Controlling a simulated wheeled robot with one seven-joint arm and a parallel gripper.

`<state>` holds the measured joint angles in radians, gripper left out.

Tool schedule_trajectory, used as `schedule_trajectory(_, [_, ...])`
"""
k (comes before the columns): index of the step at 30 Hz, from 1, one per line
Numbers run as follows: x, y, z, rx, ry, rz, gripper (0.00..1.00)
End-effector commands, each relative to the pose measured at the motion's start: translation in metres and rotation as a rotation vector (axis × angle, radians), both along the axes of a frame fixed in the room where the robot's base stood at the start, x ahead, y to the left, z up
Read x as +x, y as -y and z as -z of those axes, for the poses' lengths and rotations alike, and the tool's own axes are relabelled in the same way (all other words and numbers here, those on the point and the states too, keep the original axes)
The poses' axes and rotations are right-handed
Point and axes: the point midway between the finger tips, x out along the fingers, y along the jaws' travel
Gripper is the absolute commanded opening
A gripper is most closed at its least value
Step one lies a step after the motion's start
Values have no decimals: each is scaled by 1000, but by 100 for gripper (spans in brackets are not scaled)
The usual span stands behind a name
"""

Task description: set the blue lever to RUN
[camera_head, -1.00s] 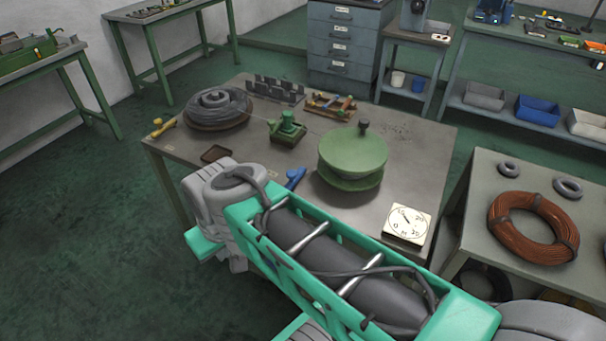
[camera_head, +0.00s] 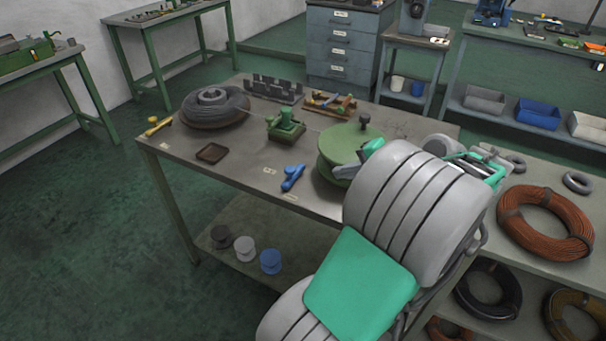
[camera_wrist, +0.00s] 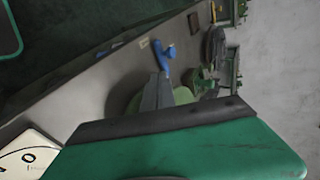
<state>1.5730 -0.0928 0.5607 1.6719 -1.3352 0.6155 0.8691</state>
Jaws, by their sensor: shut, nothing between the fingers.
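The blue lever (camera_head: 292,178) is on the near part of the grey table, left of the green round machine part (camera_head: 342,150). Its blue handle slants up to the right. Small pale labels lie on the table on either side of it; their words are too small to read. In the wrist view the lever (camera_wrist: 164,55) shows just beyond the tips of my gripper (camera_wrist: 157,78). In the head view my gripper (camera_head: 342,172) is by the green part, to the right of the lever and apart from it. It is shut and empty, and my arm hides part of it.
A coil of grey wire (camera_head: 213,108), a green block with a knob (camera_head: 286,128) and a small brown tray (camera_head: 211,153) stand on the table. A side bench with an orange coil (camera_head: 545,222) stands right.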

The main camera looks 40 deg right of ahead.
Motion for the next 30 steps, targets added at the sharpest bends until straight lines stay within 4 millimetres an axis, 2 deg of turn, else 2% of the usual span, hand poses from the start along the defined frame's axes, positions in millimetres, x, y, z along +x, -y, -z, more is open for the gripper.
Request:
schedule_trajectory(6, [2, -1, 1, -2, -2, -3, 0])
schedule_trajectory(10, [11, -3, 8, -1, -2, -4, 0])
schedule_trajectory(23, [83, -18, 62, -1, -4, -8, 0])
schedule_trajectory(27, [106, -22, 62, -4, -2, -7, 0])
schedule_trajectory(30, [116, -23, 64, -4, -2, -5, 0])
